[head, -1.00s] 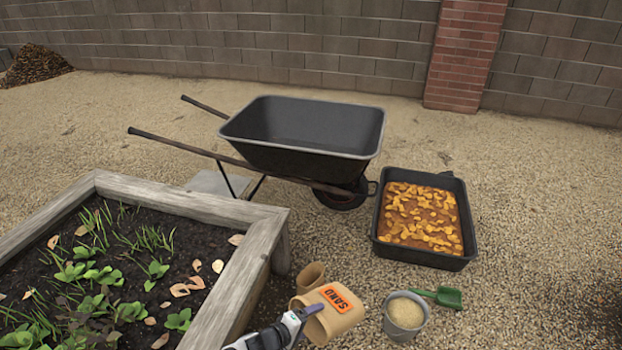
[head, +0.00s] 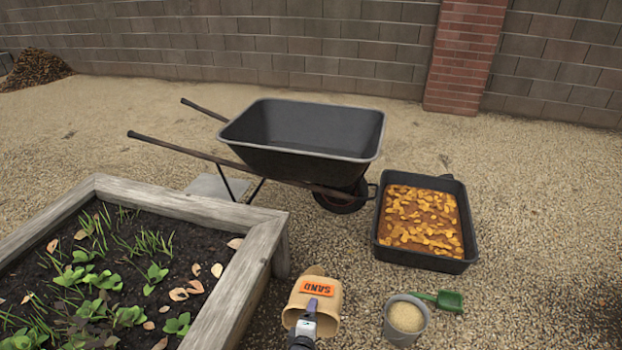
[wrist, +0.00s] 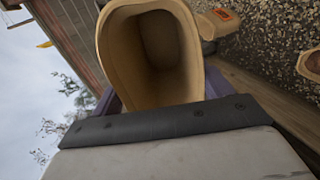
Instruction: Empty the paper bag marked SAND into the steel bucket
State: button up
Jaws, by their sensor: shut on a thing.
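The tan paper bag (head: 319,306) with an orange SAND label is held in my gripper (head: 305,326), left of the steel bucket. The label reads upside down and the bag's mouth faces the camera's side. In the wrist view the bag (wrist: 115,55) shows a bare brown inside with no sand visible. My gripper is shut on the bag; its fingertips are partly hidden. The grey steel bucket (head: 392,330) stands upright on the gravel and holds pale sand (head: 406,315). The bag is apart from the bucket.
Another tan bag (head: 315,270) is mostly hidden behind the held one. A green scoop (head: 449,300) lies beside the bucket. A black tray (head: 440,263) with orange-brown contents and a wheelbarrow (head: 300,143) stand behind. A wooden raised bed (head: 250,255) borders the left.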

jog(key=shift+w+a+r+n+y, duration=0.1)
jog(key=shift+r+n+y, duration=0.2)
jog(key=shift+n+y, duration=0.35)
jog(key=shift+a+r+n+y, duration=0.1)
jog(key=shift+r+n+y, duration=0.2)
jog(key=shift+n+y, duration=0.3)
jog(key=shift+d, duration=0.2)
